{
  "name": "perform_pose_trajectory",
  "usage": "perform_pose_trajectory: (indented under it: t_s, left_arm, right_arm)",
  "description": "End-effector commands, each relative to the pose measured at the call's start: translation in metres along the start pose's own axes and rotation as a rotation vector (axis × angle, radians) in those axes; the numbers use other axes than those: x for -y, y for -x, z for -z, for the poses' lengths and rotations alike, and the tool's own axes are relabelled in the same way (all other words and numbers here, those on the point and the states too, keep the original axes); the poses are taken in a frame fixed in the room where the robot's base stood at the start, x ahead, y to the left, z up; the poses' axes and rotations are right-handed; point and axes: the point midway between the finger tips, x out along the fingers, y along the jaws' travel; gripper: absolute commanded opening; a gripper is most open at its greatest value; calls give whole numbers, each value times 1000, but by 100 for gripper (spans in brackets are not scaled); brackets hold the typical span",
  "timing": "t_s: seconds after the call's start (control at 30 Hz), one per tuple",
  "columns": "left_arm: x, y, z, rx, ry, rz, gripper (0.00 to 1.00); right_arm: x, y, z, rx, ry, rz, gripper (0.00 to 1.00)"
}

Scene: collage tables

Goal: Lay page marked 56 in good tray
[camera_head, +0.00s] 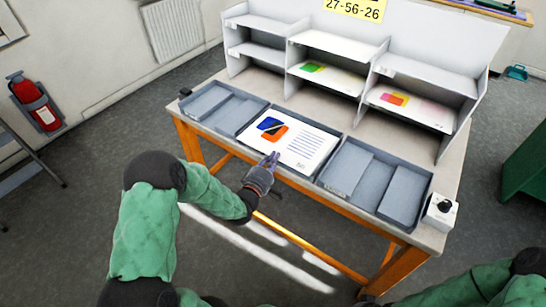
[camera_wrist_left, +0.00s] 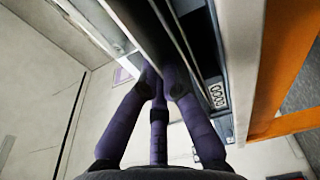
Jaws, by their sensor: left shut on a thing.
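A white page (camera_head: 307,150) with a blue and orange picture, text lines and a small unreadable mark at its lower right lies flat at, or just above, the middle grey tray (camera_head: 342,131). My left gripper (camera_head: 272,162) is at the page's near edge, shut on it. In the left wrist view its purple fingers (camera_wrist_left: 157,80) are close together beside the tray front, which bears a small white label (camera_wrist_left: 217,95). I cannot tell whether the page touches the tray floor. My right gripper is out of view; only part of my right arm shows.
Grey trays stand left (camera_head: 222,110) and right (camera_head: 372,181) of the middle one on the table (camera_head: 433,237). Behind is a white shelf unit (camera_head: 290,75) holding colourful pages, under a yellow sign (camera_head: 354,9) reading 27-56-26. A small dial box (camera_head: 439,213) sits at the table's right corner.

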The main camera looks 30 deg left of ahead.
Motion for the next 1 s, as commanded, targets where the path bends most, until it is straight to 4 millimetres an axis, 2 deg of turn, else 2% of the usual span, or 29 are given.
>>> perform_pose_trajectory:
  t_s: [0.1, 0.37, 0.4, 0.47, 0.83, 1.0]
  left_arm:
    - [6, 0, 1, -1, 0, -1, 0]
    - [6, 0, 0, -1, -1, -2, 0]
    - [6, 0, 0, -1, -1, -2, 18]
    - [6, 0, 0, -1, -1, -2, 34]
    - [7, 1, 0, -1, -1, -1, 34]
    - [7, 17, 1, -3, -1, 0, 34]
  right_arm:
    - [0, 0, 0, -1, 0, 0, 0]
    - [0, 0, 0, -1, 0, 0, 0]
    - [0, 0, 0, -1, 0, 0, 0]
    - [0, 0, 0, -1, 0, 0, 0]
    - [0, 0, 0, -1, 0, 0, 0]
    - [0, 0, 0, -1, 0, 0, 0]
